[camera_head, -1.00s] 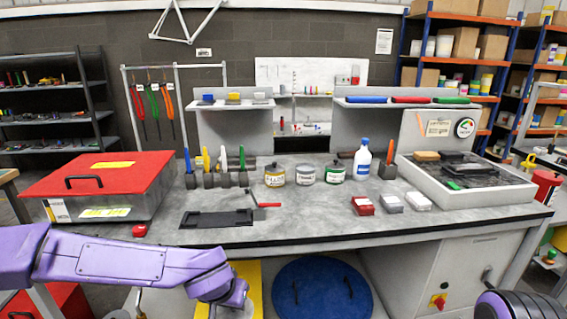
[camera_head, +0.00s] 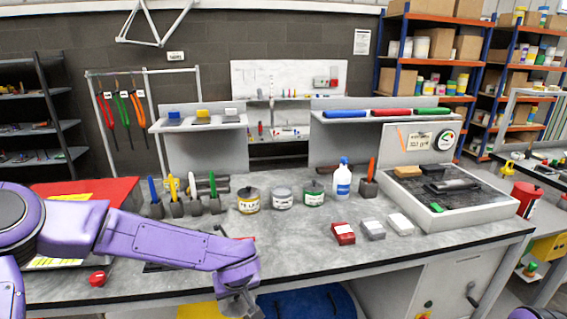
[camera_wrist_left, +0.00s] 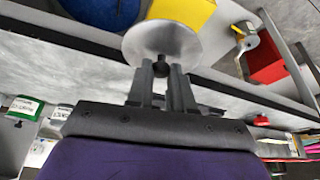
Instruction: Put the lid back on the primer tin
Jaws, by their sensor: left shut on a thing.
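My left gripper (camera_head: 240,296) is at the front edge of the bench, low in the head view. In the left wrist view my left gripper (camera_wrist_left: 162,70) is shut on the dark knob of a round grey lid (camera_wrist_left: 160,40). The lid's flat disc extends beyond the fingertips. In the head view the lid cannot be made out clearly. Three tins stand in a row on the bench: one with a yellow label (camera_head: 248,204), one with a grey label (camera_head: 282,202), one with a green label (camera_head: 314,197). Their label text is too small to read. My right gripper is not in view.
A white and blue bottle (camera_head: 342,180) stands right of the tins. Red, grey and white small boxes (camera_head: 343,233) lie in front. Tool holders (camera_head: 177,208) stand left of the tins. A grey tray (camera_head: 445,205) is at right. Bench surface before the tins is mostly clear.

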